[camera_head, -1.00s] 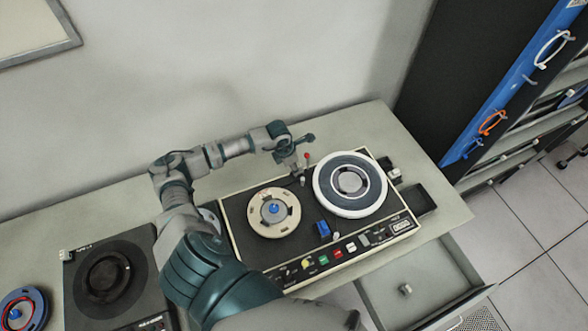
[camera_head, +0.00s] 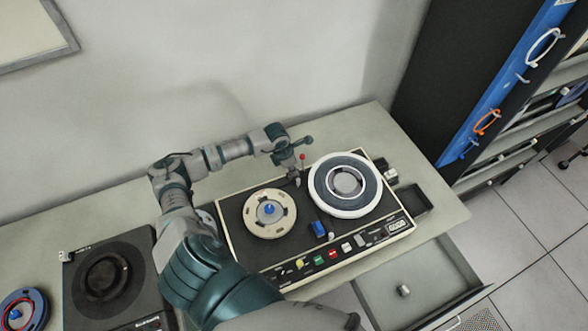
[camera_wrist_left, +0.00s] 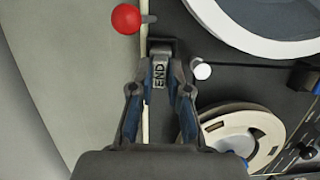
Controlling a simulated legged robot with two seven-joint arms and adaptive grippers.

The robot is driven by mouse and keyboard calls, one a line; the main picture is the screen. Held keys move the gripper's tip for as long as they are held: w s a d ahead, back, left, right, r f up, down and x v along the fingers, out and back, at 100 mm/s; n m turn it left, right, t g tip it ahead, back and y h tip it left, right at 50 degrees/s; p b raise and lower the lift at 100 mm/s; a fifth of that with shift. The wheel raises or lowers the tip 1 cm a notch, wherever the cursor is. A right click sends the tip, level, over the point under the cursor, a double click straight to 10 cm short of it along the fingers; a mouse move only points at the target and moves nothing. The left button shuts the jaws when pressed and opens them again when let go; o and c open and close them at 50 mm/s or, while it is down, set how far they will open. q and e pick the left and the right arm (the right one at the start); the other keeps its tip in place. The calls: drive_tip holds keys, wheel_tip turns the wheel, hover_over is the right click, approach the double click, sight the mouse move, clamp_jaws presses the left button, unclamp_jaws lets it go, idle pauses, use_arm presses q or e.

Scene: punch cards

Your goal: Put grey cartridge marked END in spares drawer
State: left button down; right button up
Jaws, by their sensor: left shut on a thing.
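The grey cartridge marked END (camera_wrist_left: 159,76) is between the fingertips of my left gripper (camera_wrist_left: 160,68) in the left wrist view, its label facing the camera. My left gripper is shut on it. In the head view this gripper (camera_head: 297,177) is at the back edge of the tape machine (camera_head: 240,245), beside the red-knobbed lever; the cartridge is too small there to make out. I cannot tell whether it still touches the machine. An open drawer (camera_head: 440,268) sticks out below the table's front edge at lower right, with a small grey block (camera_head: 403,290) inside.
The machine carries a white-rimmed reel (camera_head: 345,184), a cream reel (camera_head: 269,213) and a blue block (camera_head: 318,229). A red ball knob (camera_wrist_left: 126,18) is close to my left fingers. A dark tray (camera_head: 413,200) is right of the machine. A black turntable unit (camera_head: 105,278) stands left.

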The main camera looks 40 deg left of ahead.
use_arm(q)
drive_tip(key=shift+d+r, duration=0.1)
drive_tip(key=shift+r, duration=0.15)
drive_tip(key=shift+r+p, duration=0.4)
drive_tip(key=shift+r, duration=0.4)
drive_tip(key=shift+a+r+p, duration=0.25)
drive_tip(key=shift+r+p, duration=0.1)
drive_tip(key=shift+r, duration=0.05)
drive_tip(key=shift+w+r, duration=0.1)
drive_tip(key=shift+r, duration=0.3)
drive_tip(key=shift+r+p, duration=0.3)
drive_tip(key=shift+p, duration=0.1)
drive_tip(key=shift+d+r, duration=0.2)
drive_tip(key=shift+r, duration=0.3)
drive_tip(key=shift+r+p, duration=0.4)
drive_tip(key=shift+r, duration=0.05)
use_arm(e)
drive_tip(key=r, duration=0.1)
drive_tip(key=d+r, duration=0.1)
drive_tip(key=r, duration=0.1)
drive_tip(key=shift+w+d+r, duration=0.1)
drive_tip(key=shift+d, duration=0.05)
